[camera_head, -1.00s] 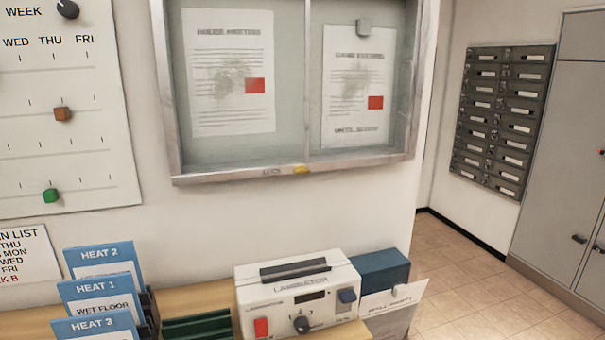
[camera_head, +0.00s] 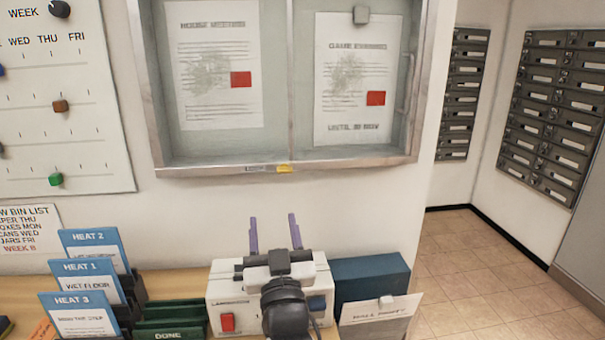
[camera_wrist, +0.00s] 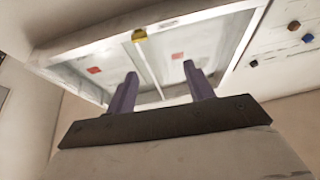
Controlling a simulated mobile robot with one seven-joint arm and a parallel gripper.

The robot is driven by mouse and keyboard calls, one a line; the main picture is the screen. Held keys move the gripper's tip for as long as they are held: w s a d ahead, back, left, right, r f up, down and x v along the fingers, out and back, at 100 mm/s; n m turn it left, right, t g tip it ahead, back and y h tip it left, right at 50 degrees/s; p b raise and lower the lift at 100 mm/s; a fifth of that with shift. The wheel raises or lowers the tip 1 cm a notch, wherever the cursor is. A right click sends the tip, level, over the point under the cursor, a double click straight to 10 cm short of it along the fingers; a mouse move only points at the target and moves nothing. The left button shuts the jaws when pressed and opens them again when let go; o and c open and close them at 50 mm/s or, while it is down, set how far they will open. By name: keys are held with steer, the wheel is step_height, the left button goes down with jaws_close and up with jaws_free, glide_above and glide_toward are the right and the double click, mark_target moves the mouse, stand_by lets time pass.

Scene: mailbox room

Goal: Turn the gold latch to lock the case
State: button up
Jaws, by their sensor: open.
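The case (camera_head: 160,120) is a metal-framed glass notice case on the wall, with two papers behind the glass. The gold latch (camera_head: 285,169) is a small yellow piece on its bottom frame, near the middle. In the wrist view the latch (camera_wrist: 139,35) shows on the frame beyond my fingers, and the case frame (camera_wrist: 200,17) crosses the top. My gripper (camera_head: 273,218) is below the latch and apart from it, fingers pointing up. Its two purple fingers are spread with nothing between them; they also show in the wrist view (camera_wrist: 158,80).
A white laminator (camera_head: 222,295) stands on the shelf behind my arm, with a blue box (camera_head: 370,280) at its right. Blue heat cards (camera_head: 88,285) stand at the left. A week board (camera_head: 75,120) hangs left of the case. The wall between case and shelf is bare.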

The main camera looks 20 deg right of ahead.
mark_target(285, 173)
steer(key=shift+m+g+h, duration=0.3)
steer(key=shift+g+h, duration=0.1)
steer(key=shift+h, duration=0.1)
steer(key=w+d+r+p, duration=0.1)
steer(key=w+d+p, duration=0.1)
steer(key=w, duration=0.1)
steer(key=w+d+r+p, duration=0.1)
steer(key=w+d, duration=0.1)
steer(key=w, duration=0.2)
steer(key=w+d+r+p, duration=0.2)
steer(key=w, duration=0.1)
steer(key=shift+w+d+p, duration=0.15)
steer(key=shift+w+p, duration=0.1)
steer(key=shift+p, duration=0.1)
steer(key=shift+w+d, duration=0.15)
steer(key=shift+w, duration=0.35)
steer(key=c, duration=1)
